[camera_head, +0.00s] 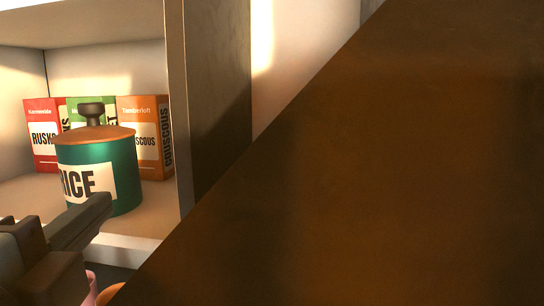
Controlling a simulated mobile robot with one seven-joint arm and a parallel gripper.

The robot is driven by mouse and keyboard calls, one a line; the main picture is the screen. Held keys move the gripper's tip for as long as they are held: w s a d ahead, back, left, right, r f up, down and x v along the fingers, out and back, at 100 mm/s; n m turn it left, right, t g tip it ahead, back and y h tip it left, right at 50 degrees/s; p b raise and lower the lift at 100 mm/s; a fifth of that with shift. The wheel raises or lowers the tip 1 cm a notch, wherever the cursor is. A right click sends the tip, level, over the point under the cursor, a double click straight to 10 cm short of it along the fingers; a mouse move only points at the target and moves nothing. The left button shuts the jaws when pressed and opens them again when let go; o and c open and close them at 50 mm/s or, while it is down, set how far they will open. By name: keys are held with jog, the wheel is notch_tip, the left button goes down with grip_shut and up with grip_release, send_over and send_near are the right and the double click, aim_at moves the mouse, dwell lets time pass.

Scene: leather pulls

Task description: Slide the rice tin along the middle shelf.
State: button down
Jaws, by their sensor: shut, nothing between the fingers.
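The rice tin (122,170) is a green cylinder with a cream label reading "RICE", an orange-brown lid and a dark knob. It stands upright on the shelf (150,226), in front of several boxes. My gripper (98,212) is at the lower left, its dark fingers shut and empty. The fingertips overlap the lower front of the tin in the picture. I cannot tell whether they touch it. The left edge of the label is partly hidden or turned away.
Behind the tin stand a red rusk box (41,142), a green box (78,104) and an orange couscous box (150,140). The cabinet's upright side (180,100) is to the right. A large brown surface (400,170) blocks the right half. Pink and orange items show below.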

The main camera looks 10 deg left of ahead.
aim_at(102, 172)
jog(key=p+x, duration=0.5)
jog(key=x, duration=0.3)
jog(key=shift+w+f, duration=0.1)
jog(key=shift+w, duration=0.3)
jog(key=shift+a, duration=0.1)
